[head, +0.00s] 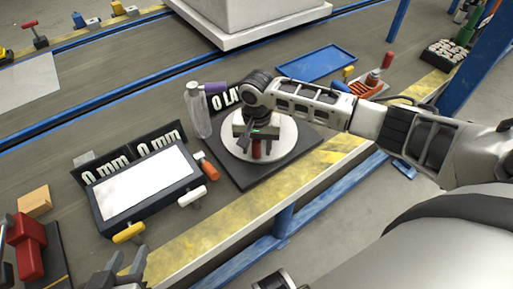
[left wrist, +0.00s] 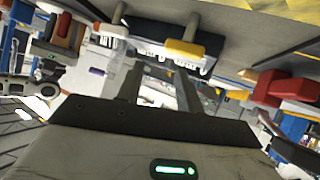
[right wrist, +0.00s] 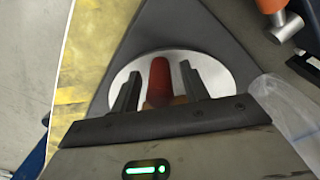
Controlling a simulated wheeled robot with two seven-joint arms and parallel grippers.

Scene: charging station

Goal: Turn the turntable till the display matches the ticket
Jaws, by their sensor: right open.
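The turntable is a white disc (head: 284,139) on a dark square base (head: 300,160). A red upright handle (right wrist: 159,78) stands on the disc; in the head view it shows just below my right gripper (head: 257,146). In the right wrist view my right gripper (right wrist: 158,88) is open, its fingers on either side of the handle; I cannot tell if they touch it. My left gripper (left wrist: 160,85) is open and empty in the left wrist view. A dark sign (head: 221,103) behind the disc reads "0 LA", partly hidden by my right arm. I cannot make out which item is the ticket.
A box with a blank white top (head: 145,185) stands left of the turntable, with yellow (head: 128,232), white (head: 192,197) and orange (head: 211,172) handles nearby. A clear bottle (head: 199,115) stands close behind the turntable. A blue tray (head: 318,62) lies further back.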

